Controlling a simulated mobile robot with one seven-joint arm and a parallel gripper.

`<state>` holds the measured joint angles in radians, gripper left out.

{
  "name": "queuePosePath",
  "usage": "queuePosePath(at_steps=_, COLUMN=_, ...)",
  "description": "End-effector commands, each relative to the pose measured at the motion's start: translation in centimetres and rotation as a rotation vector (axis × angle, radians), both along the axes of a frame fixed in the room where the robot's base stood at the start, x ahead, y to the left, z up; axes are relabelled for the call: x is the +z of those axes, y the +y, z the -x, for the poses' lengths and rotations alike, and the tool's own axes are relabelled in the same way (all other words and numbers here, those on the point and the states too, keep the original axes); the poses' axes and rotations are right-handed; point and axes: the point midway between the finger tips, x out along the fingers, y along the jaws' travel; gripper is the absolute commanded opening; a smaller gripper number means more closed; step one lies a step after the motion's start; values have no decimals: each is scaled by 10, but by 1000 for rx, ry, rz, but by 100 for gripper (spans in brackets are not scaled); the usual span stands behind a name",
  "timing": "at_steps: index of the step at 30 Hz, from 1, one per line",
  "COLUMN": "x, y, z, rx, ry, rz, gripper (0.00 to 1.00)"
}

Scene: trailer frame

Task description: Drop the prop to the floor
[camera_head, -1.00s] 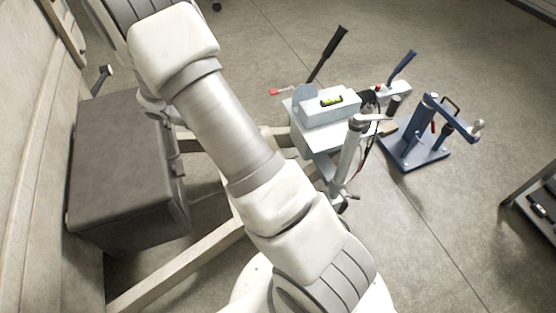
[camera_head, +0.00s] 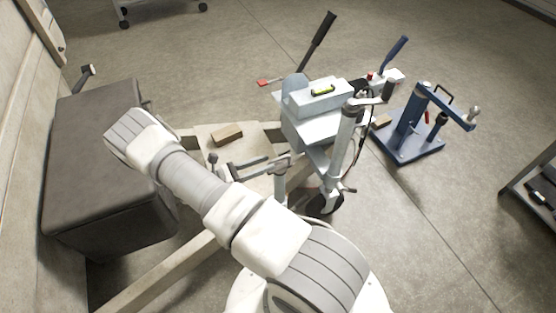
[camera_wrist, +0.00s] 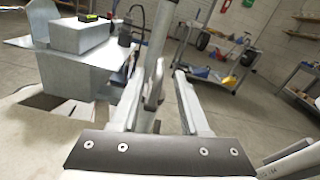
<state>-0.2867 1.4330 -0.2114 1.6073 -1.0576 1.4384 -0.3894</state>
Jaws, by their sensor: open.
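A short grey upright post (camera_head: 280,188), which looks like the prop, stands beside the pale trailer frame (camera_head: 185,262) in the head view. My gripper (camera_head: 284,162) is at its upper end, pointing right. In the wrist view my gripper (camera_wrist: 170,84) is open, its two fingers spread. A grey upright piece (camera_wrist: 154,88) shows between the fingers. I cannot tell whether either finger touches it. A taller grey tube (camera_head: 343,150) with a wheel (camera_head: 326,203) stands just beyond. The post's foot is hard to make out.
A grey box with a spirit level (camera_head: 322,91) sits close beyond my gripper. A wooden block (camera_head: 227,134) lies on the frame. A dark case (camera_head: 95,170) stands left. A blue stand (camera_head: 410,140) and a shelf (camera_head: 535,190) are right. Open floor lies between them.

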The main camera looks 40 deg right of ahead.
Motion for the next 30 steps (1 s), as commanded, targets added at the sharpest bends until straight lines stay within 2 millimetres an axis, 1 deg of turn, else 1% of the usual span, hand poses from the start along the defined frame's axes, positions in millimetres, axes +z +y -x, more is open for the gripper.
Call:
queuePosePath(at_steps=1, x=-1, y=-10, z=3, rx=-4, ry=0, rz=1, gripper=45)
queuePosePath(at_steps=3, x=-1, y=-20, z=5, rx=-4, ry=-1, rz=0, gripper=45)
queuePosePath(at_steps=9, x=0, y=-44, z=11, rx=-2, ry=-1, rz=0, gripper=45)
queuePosePath(at_steps=13, x=0, y=-50, z=12, rx=-2, ry=-2, rz=-1, gripper=45)
queuePosePath(at_steps=20, x=0, y=-51, z=13, rx=-1, ry=-2, rz=-1, gripper=45)
queuePosePath(at_steps=23, x=0, y=-51, z=12, rx=-1, ry=-2, rz=-1, gripper=28)
queuePosePath(at_steps=27, x=0, y=-51, z=13, rx=-2, ry=-2, rz=-1, gripper=3)
queuePosePath(at_steps=28, x=0, y=-51, z=13, rx=-2, ry=-2, rz=-1, gripper=0)
queuePosePath(at_steps=30, x=0, y=-51, z=13, rx=-2, ry=-2, rz=-1, gripper=0)
